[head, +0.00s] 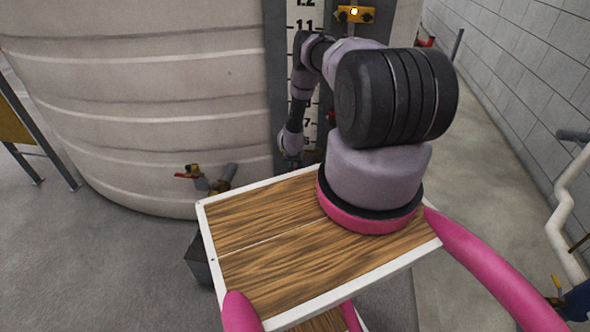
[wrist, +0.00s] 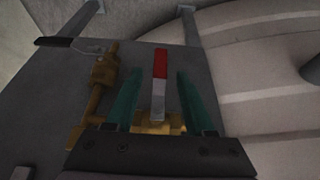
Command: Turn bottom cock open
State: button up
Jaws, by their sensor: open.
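In the wrist view a cock with a red-tipped grey lever (wrist: 160,75) on a brass body (wrist: 158,123) sits in front of a dark plate. My gripper (wrist: 158,74) is open, with one teal finger on each side of the lever. Gaps show between the lever and both fingers, so I see no grip. Part of the brass body is hidden by the gripper's dark base. In the head view my arm reaches down beside the level gauge (head: 303,70); the fingers and this cock cannot be made out there.
The pale ribbed tank (head: 140,90) stands behind and left of my arm. A red-handled valve (head: 195,176) sticks out low on it. A yellow fitting (head: 355,14) is higher on the gauge. A second brass fitting (wrist: 103,75) stands left of the lever.

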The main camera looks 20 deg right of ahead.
jog(key=shift+x, duration=1.2)
grip_shut()
dwell(0.6)
